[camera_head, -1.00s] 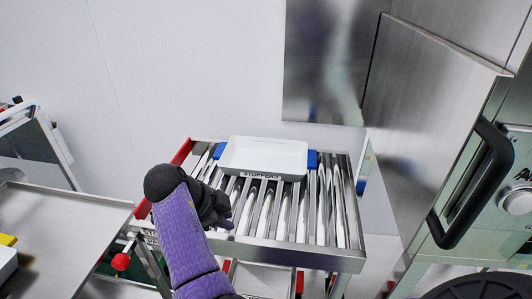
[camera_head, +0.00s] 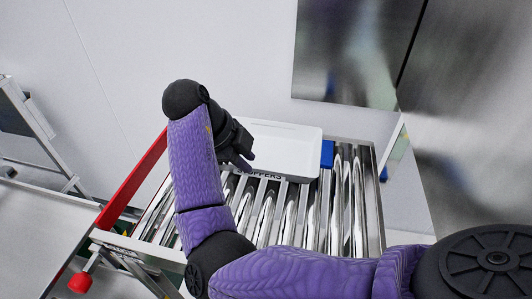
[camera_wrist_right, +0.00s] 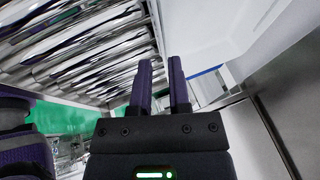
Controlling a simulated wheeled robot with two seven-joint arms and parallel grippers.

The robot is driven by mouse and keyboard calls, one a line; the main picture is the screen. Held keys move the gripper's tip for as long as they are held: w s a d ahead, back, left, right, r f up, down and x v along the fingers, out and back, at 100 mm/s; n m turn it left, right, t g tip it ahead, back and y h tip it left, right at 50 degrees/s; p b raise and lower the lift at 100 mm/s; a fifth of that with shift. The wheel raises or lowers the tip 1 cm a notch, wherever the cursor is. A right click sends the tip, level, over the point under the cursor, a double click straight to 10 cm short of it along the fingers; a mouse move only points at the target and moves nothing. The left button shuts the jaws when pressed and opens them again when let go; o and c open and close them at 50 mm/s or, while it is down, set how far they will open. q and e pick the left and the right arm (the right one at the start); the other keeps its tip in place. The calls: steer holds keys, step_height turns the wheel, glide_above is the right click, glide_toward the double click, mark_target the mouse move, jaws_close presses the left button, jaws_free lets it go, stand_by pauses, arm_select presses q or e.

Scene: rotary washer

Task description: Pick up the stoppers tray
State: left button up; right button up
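The stoppers tray (camera_head: 285,143) is a shallow white tray with a dark "STOPPERS" label on its front, partly hidden. It lies on the roller table (camera_head: 377,205). A blue handle (camera_head: 327,154) shows at its right end; its left end is hidden behind my right gripper. My right gripper (camera_head: 246,161) is at the tray's left end in the head view; contact cannot be judged there. In the right wrist view its two fingers (camera_wrist_right: 161,75) are apart with nothing between them, and the tray's white side (camera_wrist_right: 205,30) is to their right. My left gripper is not in view.
A red rail (camera_head: 135,180) runs along the table's left side, with a red knob (camera_head: 80,283) lower down. A metal panel (camera_head: 345,50) is on the wall behind the table. Bare rollers lie in front of the tray.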

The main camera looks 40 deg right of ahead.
mark_target(257, 170)
steer(key=b+x, duration=0.2)
steer(key=x, duration=0.3)
steer(key=shift+w+f+b, duration=0.15)
steer(key=shift+f+b, duration=0.1)
steer(key=shift+b, duration=0.05)
steer(key=shift+d+f, duration=0.15)
steer(key=shift+f, duration=0.15)
steer(key=shift+r, duration=0.2)
jaws_close()
stand_by(0.5)
